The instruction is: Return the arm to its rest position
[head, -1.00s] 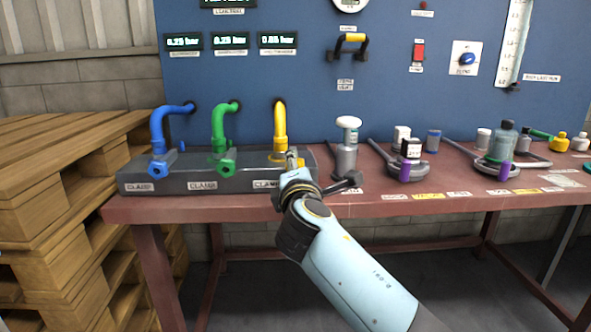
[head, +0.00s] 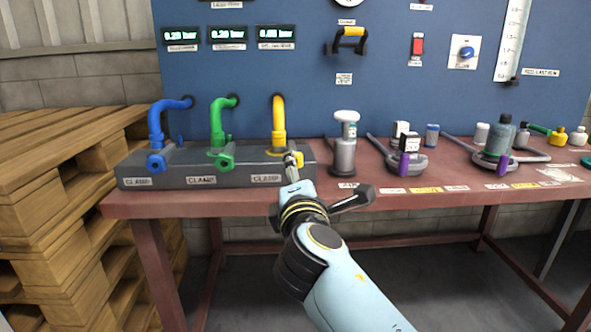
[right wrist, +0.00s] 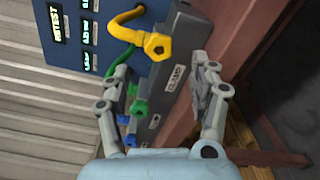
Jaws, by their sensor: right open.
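My right arm reaches in from the bottom right of the head view. Its gripper (head: 293,165) is in front of the yellow hose (head: 279,120) and the right end of the dark clamp block (head: 225,170). In the right wrist view the gripper (right wrist: 162,78) has its two fingers well apart, with nothing held between them. The yellow hose fitting (right wrist: 158,45) and the block (right wrist: 178,80) are seen beyond and between the fingers. The yellow hose's lower end is partly hidden by the gripper in the head view. My left gripper is not in view.
Blue (head: 157,125) and green (head: 217,125) hoses stand on the block to the left. A grey pump-like canister (head: 345,155) stands close right of the gripper, with more bottles beyond. Wooden pallets (head: 60,200) are stacked at left. Space before the red table (head: 390,205) looks clear.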

